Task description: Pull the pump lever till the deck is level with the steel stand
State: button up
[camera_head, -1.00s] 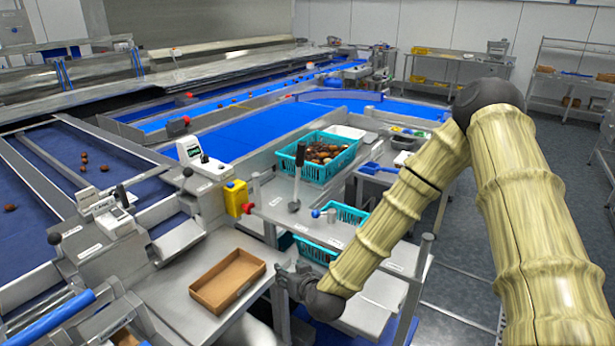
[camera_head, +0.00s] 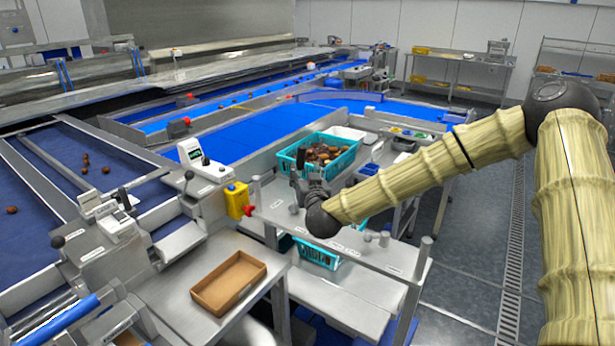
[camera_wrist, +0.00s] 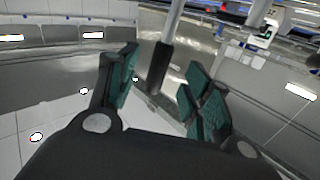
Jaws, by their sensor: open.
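The pump lever shows in the wrist view as a steel rod with a black grip (camera_wrist: 159,68). The grip lies between the spread fingers of my gripper (camera_wrist: 162,90), with a visible gap to the right finger. My gripper is open. In the head view my gripper (camera_head: 309,188) is at the lever, hiding most of it, above the steel surface (camera_head: 275,206) in front of the teal crate. I cannot tell which steel surface is the deck and which is the stand, nor their height difference.
A teal crate (camera_head: 347,160) of dates stands just behind my gripper. Another teal crate (camera_head: 318,262) is on a lower level. A yellow box (camera_head: 237,198) with a red knob is to the left.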

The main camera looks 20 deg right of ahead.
aim_at(301, 165)
jog(key=shift+w+d+p, duration=0.2)
jog(key=shift+w+p, duration=0.4)
jog(key=shift+w, duration=1.15)
jog(key=shift+w+d+p, duration=0.15)
jog(key=shift+w+p, duration=0.4)
jog(key=shift+w, duration=1.2)
